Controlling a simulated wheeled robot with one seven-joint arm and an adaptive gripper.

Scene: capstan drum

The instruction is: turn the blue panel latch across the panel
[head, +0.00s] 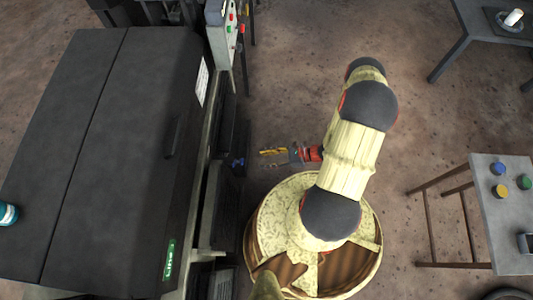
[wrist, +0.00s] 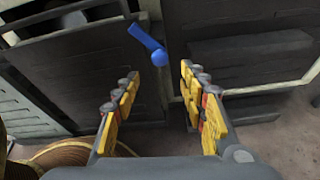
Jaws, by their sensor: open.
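The blue panel latch (wrist: 147,43) is on the dark panel front in the wrist view. Its bar slants from the upper left down to a round end at the lower right. In the head view the latch (head: 237,162) shows small on the side of the dark machine. My gripper (wrist: 159,78) is open and empty, with yellow-padded fingers spread either side of a line toward the latch. In the head view my gripper (head: 265,151) points left at the latch, with a gap between them. The latch's round end appears between and beyond the fingertips in the wrist view.
A dark panel (wrist: 95,70) and a ledged dark block (wrist: 250,50) flank the latch. The large black machine (head: 90,150) fills the left of the head view. A table with coloured buttons (head: 500,190) stands at right. Bare floor (head: 430,120) lies between.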

